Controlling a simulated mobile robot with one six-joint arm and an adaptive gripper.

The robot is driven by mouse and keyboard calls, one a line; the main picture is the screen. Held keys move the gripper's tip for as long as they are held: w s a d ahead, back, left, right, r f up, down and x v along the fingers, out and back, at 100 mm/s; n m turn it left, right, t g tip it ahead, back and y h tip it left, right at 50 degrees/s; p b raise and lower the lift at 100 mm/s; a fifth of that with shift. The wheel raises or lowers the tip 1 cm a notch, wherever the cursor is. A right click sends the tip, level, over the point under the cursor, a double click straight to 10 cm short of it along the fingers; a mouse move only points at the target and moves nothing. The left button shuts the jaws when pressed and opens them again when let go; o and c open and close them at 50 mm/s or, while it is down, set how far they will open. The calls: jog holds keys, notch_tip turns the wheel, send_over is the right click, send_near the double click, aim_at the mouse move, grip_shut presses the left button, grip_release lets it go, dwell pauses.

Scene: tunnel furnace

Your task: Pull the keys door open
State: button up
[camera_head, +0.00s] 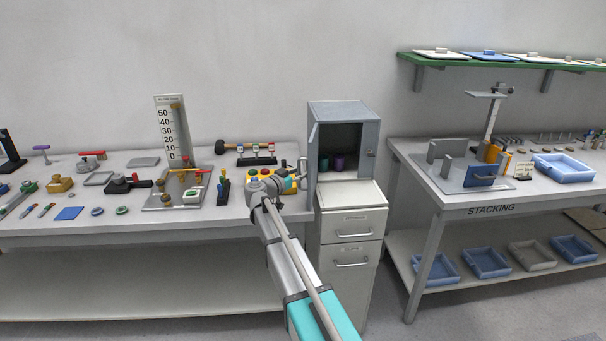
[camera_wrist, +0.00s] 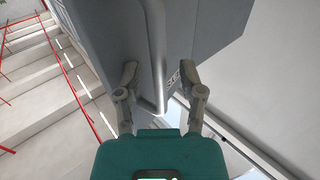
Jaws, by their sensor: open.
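The keys cabinet (camera_head: 369,119) is a small grey box on a drawer unit in the head view. Its door (camera_head: 312,155) stands swung open at the left side, and the dark inside shows. My gripper (camera_head: 290,184) is left of the cabinet, close to the door. In the wrist view, my gripper (camera_wrist: 160,74) is open, with its two fingers on either side of a grey panel edge with a rounded upright bar (camera_wrist: 157,60), probably the door and its handle. Whether the fingers touch it cannot be told.
Two dark cylinders (camera_head: 338,162) stand inside the cabinet. A yellow button box (camera_head: 288,186) and small tools sit on the left bench (camera_head: 110,232). The drawer unit (camera_head: 351,225) is below the cabinet. The stacking table (camera_head: 425,190) stands to the right.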

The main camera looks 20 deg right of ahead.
jog(key=shift+a, duration=0.1)
jog(key=v, duration=1.2)
dwell(0.4)
